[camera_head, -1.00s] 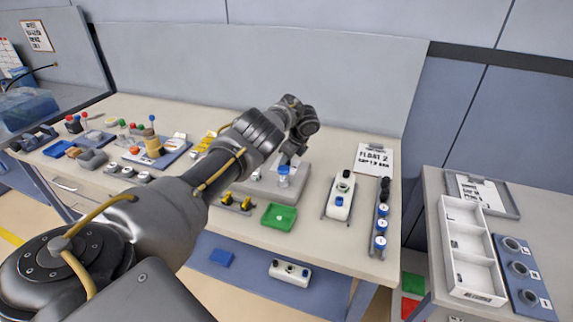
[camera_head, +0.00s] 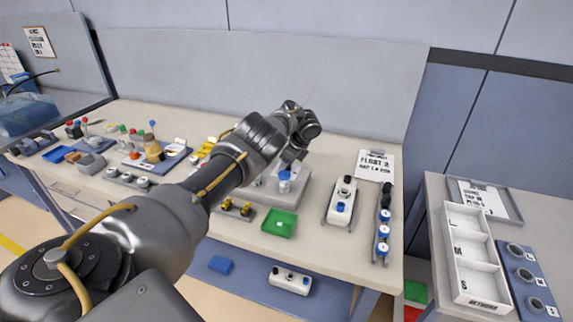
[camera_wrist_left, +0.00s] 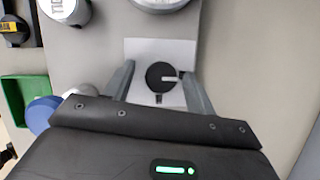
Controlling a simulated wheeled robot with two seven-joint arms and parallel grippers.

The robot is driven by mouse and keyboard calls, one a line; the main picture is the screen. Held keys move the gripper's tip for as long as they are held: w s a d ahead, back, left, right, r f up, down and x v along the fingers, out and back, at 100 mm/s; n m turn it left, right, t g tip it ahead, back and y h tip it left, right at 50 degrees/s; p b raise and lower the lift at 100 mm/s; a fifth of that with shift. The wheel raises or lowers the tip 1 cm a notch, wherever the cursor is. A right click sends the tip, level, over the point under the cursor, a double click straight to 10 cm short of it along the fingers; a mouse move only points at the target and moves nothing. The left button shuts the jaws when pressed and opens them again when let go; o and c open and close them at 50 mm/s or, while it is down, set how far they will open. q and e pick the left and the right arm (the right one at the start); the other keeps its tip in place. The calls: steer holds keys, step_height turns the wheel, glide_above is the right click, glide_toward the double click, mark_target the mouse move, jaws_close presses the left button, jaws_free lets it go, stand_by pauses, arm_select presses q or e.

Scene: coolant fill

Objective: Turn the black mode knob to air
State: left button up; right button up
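The black mode knob (camera_wrist_left: 161,76) is round with a white pointer line, which points right in the left wrist view. It sits on a white plate (camera_wrist_left: 180,52) on a grey unit. The unit (camera_head: 298,196) shows in the head view, where the arm and gripper hide the knob. My left gripper (camera_wrist_left: 160,82) is open, with one finger on each side of the knob and visible gaps between. It also shows in the head view (camera_head: 292,157) over the back of the unit. My right gripper is not in view.
A blue-topped white container (camera_head: 284,182) stands at the unit's front, close to the gripper. A green tray (camera_head: 279,223) lies in front. A white device (camera_head: 341,202) and a rack of blue-topped parts (camera_head: 382,235) stand to the right. A sign (camera_head: 375,165) is behind them.

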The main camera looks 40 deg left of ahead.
arm_select(q)
steer(key=shift+w+d, duration=0.1)
steer(key=shift+d+r, duration=0.1)
steer(key=shift+r, duration=0.2)
steer(key=v, duration=1)
steer(key=shift+b, duration=0.3)
